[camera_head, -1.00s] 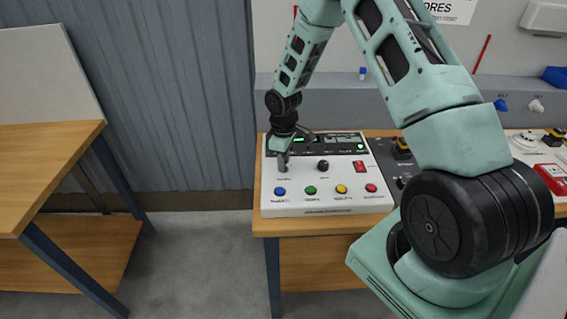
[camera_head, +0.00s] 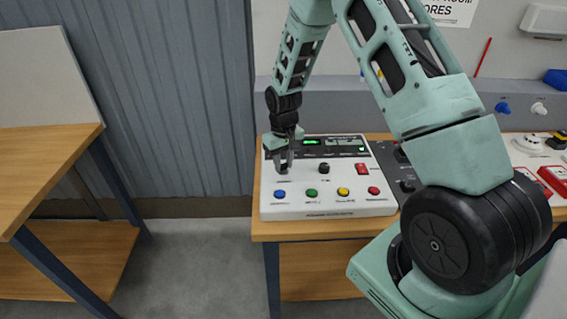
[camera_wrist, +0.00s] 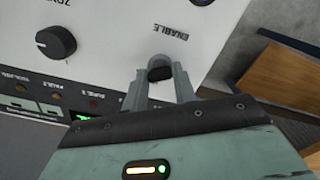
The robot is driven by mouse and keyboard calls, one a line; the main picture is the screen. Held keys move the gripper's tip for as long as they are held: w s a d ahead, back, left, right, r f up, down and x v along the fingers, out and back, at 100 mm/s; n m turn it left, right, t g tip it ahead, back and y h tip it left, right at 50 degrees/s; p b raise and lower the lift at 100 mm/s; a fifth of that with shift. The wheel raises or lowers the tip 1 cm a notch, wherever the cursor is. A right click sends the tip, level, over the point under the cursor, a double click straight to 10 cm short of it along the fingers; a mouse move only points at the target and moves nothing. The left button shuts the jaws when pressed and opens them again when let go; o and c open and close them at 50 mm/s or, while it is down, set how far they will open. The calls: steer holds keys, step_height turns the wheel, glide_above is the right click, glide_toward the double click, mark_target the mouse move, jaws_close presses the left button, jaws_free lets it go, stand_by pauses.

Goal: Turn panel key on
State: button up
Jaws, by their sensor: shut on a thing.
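The white control panel (camera_head: 330,205) lies on the wooden bench, with a dark display strip and a lit green screen along its back. Its key (camera_wrist: 160,68), a small dark piece beside the printed word "ENABLE", shows between my fingertips in the wrist view. My gripper (camera_head: 283,167) points down at the panel's left side, above the blue button. In the wrist view my gripper (camera_wrist: 160,78) is shut on the key, with one finger on each side. The key's exact angle is hard to tell, and in the head view my fingers mostly hide it.
A black knob (camera_head: 324,168) and a red switch (camera_head: 361,169) sit right of the key. Blue (camera_head: 280,194), green (camera_head: 311,194), yellow (camera_head: 343,192) and red (camera_head: 374,190) buttons line the front. A wooden table (camera_head: 45,130) stands left, across a floor gap.

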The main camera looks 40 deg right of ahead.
stand_by(0.4)
steer(key=o, duration=1)
steer(key=shift+r, duration=0.15)
step_height(320, 180, up, 17)
steer(key=b, duration=0.3)
steer(key=shift+r, duration=0.1)
steer(key=s+a+r+n, duration=0.1)
steer(key=s+a+n, duration=0.1)
steer(key=s+a, duration=0.5)
steer(key=s+a+n, duration=0.2)
steer(key=s+a, duration=0.1)
steer(key=a, duration=0.8)
steer(key=s+a+f+n, duration=0.1)
steer(key=s+a, duration=0.3)
steer(key=s, duration=0.6)
steer(key=s+a+f+n, duration=0.1)
steer(key=s+a+n, duration=0.2)
steer(key=s, duration=0.7)
steer(key=shift+s+a+n+y, duration=0.2)
steer(key=shift+a+n+y, duration=0.1)
steer(key=shift+a, duration=0.5)
